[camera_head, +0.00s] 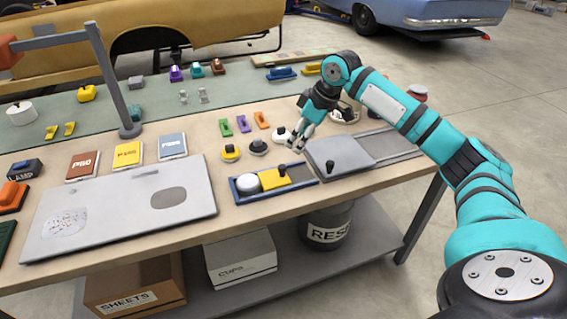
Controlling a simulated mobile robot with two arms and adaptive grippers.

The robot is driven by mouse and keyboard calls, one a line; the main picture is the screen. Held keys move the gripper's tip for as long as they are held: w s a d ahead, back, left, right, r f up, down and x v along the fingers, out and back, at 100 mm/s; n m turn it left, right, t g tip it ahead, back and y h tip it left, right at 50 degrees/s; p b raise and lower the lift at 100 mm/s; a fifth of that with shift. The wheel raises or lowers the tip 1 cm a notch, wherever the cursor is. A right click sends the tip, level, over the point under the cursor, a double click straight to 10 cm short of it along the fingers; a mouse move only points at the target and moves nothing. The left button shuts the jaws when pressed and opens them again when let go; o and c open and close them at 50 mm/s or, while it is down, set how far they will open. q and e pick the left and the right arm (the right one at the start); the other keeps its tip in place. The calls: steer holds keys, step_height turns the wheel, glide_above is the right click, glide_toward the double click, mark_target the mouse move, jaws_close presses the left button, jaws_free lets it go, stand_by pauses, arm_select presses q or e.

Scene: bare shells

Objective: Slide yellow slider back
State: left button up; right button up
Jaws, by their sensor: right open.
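The yellow slider (291,177) is a flat yellow block with a small dark knob on top. It sits in the right part of a dark blue tray (263,196) near the front edge of the workbench. A round white piece (246,183) sits in the same tray, left of the slider. My right gripper (295,147) is open, pointing down, above and behind the tray, apart from the slider. No object shows between its fingers. My left gripper is not in view.
A grey plate with a black knob (338,156) lies right of the tray. A big grey panel (120,215) lies to the left. Round yellow (230,153), dark (258,147) and white (280,135) knobs stand behind the tray. A grey lamp post (112,85) rises at the left.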

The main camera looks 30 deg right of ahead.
mark_target(283, 166)
steer(key=p+x, duration=0.1)
steer(key=x, duration=1.1)
steer(key=shift+c, duration=0.2)
jaws_close()
